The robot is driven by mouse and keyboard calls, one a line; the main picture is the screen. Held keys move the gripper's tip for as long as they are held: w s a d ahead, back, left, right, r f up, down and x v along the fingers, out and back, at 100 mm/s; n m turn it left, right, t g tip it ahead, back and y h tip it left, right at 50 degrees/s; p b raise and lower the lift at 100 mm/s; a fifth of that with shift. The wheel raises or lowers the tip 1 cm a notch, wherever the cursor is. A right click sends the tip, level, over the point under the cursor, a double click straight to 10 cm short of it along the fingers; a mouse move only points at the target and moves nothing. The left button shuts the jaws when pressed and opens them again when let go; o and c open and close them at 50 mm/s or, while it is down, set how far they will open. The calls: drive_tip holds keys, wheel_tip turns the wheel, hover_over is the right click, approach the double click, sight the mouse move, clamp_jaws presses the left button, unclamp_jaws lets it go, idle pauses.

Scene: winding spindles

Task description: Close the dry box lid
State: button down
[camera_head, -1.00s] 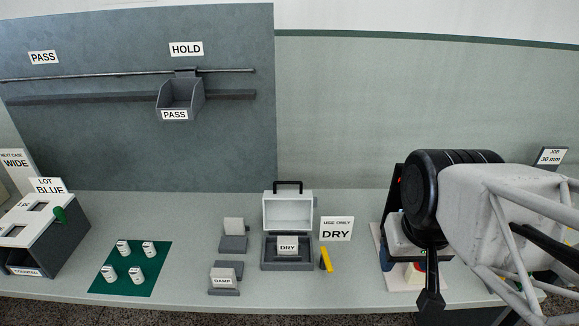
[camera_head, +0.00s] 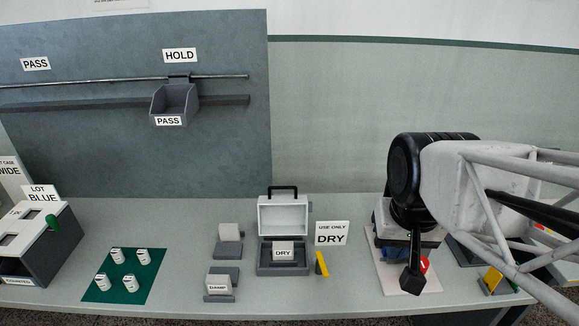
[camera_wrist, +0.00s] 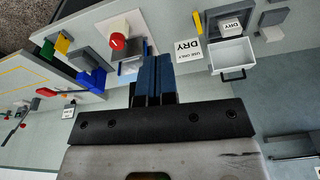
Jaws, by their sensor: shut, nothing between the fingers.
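The dry box (camera_head: 284,262) stands on the bench, a grey base with a white lid (camera_head: 284,216) raised upright at its back and a dark handle (camera_head: 283,190) on top. A block labelled DRY (camera_head: 283,252) sits in the base. In the wrist view the open lid (camera_wrist: 232,53) shows at the upper right, with the DRY block (camera_wrist: 231,27) beyond it. My gripper (camera_head: 411,282) is to the right of the box, well apart from it. Its blue fingers (camera_wrist: 152,80) are together with nothing between them.
A "USE ONLY DRY" sign (camera_head: 331,233) and a yellow piece (camera_head: 321,264) stand just right of the box. A DAMP block (camera_head: 218,284) is to its left. A machine with a red knob (camera_head: 424,264) stands near my gripper. A bin (camera_head: 174,104) hangs on the rail.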

drive_tip(key=w+a+r+m+g, duration=0.2)
drive_tip(key=w+a+m, duration=0.15)
drive_tip(key=w, duration=0.75)
drive_tip(key=w+a+r+m+g, duration=0.15)
drive_tip(key=w+m, duration=0.35)
drive_tip(key=w, duration=0.7)
drive_tip(key=w+a+f+m+g, duration=0.1)
drive_tip(key=w+a+f+m, duration=0.1)
drive_tip(key=w, duration=0.5)
drive_tip(key=w+a+f+m+g, duration=0.1)
drive_tip(key=w+a+f+m, duration=0.2)
drive_tip(key=w, duration=0.4)
drive_tip(key=w+a+f+m+g, duration=0.1)
drive_tip(key=w+a+f+m, duration=0.2)
drive_tip(key=w+a, duration=0.3)
drive_tip(key=shift+w+f, duration=0.75)
drive_tip(key=shift+w, duration=0.1)
drive_tip(key=shift+g, duration=0.25)
hover_over(292, 197)
drive_tip(key=w, duration=0.3)
drive_tip(key=shift+s+f, duration=0.2)
drive_tip(key=shift+f, duration=4.4)
drive_tip(key=shift+s+r, duration=0.1)
